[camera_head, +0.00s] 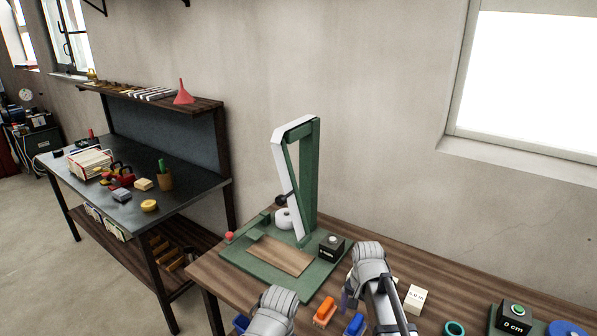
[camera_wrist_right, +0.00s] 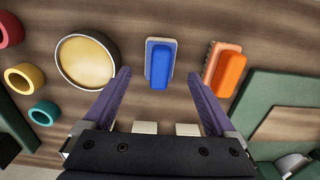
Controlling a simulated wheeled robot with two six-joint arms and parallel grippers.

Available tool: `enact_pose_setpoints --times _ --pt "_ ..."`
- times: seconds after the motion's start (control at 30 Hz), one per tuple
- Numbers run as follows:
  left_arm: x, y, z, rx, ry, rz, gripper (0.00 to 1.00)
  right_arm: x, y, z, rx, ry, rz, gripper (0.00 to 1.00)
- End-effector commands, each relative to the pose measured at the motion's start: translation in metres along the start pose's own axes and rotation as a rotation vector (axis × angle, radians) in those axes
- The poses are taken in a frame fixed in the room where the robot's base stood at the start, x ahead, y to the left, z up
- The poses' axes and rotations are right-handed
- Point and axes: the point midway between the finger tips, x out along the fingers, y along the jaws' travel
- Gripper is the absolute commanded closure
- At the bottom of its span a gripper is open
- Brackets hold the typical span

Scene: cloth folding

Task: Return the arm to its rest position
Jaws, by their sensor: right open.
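My right arm (camera_head: 368,268) reaches over the wooden table from the lower right in the head view. Its gripper (camera_head: 348,298) points down and is largely hidden by the wrist. In the right wrist view the gripper (camera_wrist_right: 159,73) has its two purple fingers spread wide, with nothing held. A blue brush-like block (camera_wrist_right: 160,62) lies below, between the fingertips in the picture. My left arm (camera_head: 273,312) shows at the bottom edge of the head view; the opening of its gripper cannot be made out.
A green press-like stand (camera_head: 308,180) rises behind the arms. An orange brush (camera_head: 324,311), a white block (camera_head: 415,300) and a black-green box (camera_head: 514,318) lie on the table. The wrist view shows a round tin (camera_wrist_right: 88,62) and coloured rings (camera_wrist_right: 20,78). A dark workbench (camera_head: 205,180) stands left.

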Motion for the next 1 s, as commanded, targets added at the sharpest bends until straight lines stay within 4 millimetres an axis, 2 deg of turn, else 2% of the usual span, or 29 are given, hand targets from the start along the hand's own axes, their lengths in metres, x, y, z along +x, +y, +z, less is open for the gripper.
enact_pose_setpoints --times 0.03,0.1,0.4,0.83,1.0 --pt "-0.014 -0.001 0.001 0.000 0.000 0.000 0.00 -0.014 0.000 0.000 0.000 0.000 0.000 0.09" --pt "-0.022 -0.002 0.001 0.000 0.000 0.000 0.00 -0.022 0.000 0.000 0.000 0.000 0.000 0.09" --pt "-0.049 -0.005 0.003 0.000 0.000 0.000 0.00 -0.050 0.000 0.000 0.000 0.000 0.000 0.09" --pt "-0.046 -0.004 0.002 0.000 0.000 0.000 0.00 -0.046 0.000 0.000 0.000 0.000 0.000 0.09" --pt "-0.047 -0.005 -0.004 -0.001 0.000 0.001 0.00 -0.047 0.006 0.006 -0.008 0.000 0.007 0.09"
